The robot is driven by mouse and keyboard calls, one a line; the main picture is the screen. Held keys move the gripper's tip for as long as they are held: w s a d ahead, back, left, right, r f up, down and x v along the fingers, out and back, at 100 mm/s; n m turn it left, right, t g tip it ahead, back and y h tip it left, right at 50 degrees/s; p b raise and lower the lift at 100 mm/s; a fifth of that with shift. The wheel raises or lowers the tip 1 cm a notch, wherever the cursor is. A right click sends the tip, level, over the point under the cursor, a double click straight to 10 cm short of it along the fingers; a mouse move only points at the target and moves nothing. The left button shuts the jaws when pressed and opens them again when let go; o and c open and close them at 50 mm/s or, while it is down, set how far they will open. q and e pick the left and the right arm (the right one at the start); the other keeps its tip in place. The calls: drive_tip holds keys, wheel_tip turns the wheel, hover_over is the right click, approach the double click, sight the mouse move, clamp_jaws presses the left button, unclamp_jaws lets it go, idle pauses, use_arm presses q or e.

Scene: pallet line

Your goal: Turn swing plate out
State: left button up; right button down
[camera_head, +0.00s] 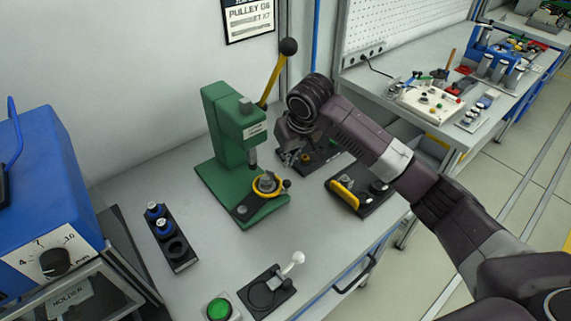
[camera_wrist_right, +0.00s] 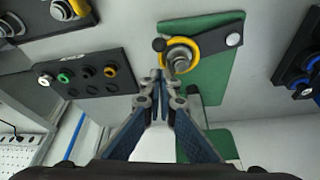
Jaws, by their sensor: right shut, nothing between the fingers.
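The swing plate (camera_head: 252,201) is a dark bar on the base of the green press (camera_head: 226,135). It carries a yellow ring (camera_head: 267,184) with a metal part inside and a black knob (camera_head: 286,183) at its end. In the right wrist view, the plate (camera_wrist_right: 208,43) runs from a silver pivot (camera_wrist_right: 233,39) to the ring (camera_wrist_right: 174,44), over the green base. My right gripper (camera_head: 289,157) is shut and empty, above the table just behind the knob. Its fingertips (camera_wrist_right: 164,82) appear near the ring and knob; contact cannot be told. My left gripper is out of view.
A dark block with small coloured pieces (camera_wrist_right: 85,73) lies behind my right gripper. A fixture with a yellow handle (camera_head: 343,194) stands to the right. A dark rack with blue-topped parts (camera_head: 170,238) is at left. A green button (camera_head: 218,309) and white-knobbed lever (camera_head: 292,262) are in front.

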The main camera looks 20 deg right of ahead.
drive_tip(key=p+x, duration=0.1)
drive_tip(key=x, duration=0.3)
drive_tip(key=shift+w+f, duration=0.1)
drive_tip(key=shift+f, duration=0.25)
drive_tip(key=x, duration=0.3)
drive_tip(key=shift+f+p, duration=0.15)
drive_tip(key=shift+p, duration=0.15)
drive_tip(key=shift+w+f, duration=0.15)
drive_tip(key=shift+f, duration=0.2)
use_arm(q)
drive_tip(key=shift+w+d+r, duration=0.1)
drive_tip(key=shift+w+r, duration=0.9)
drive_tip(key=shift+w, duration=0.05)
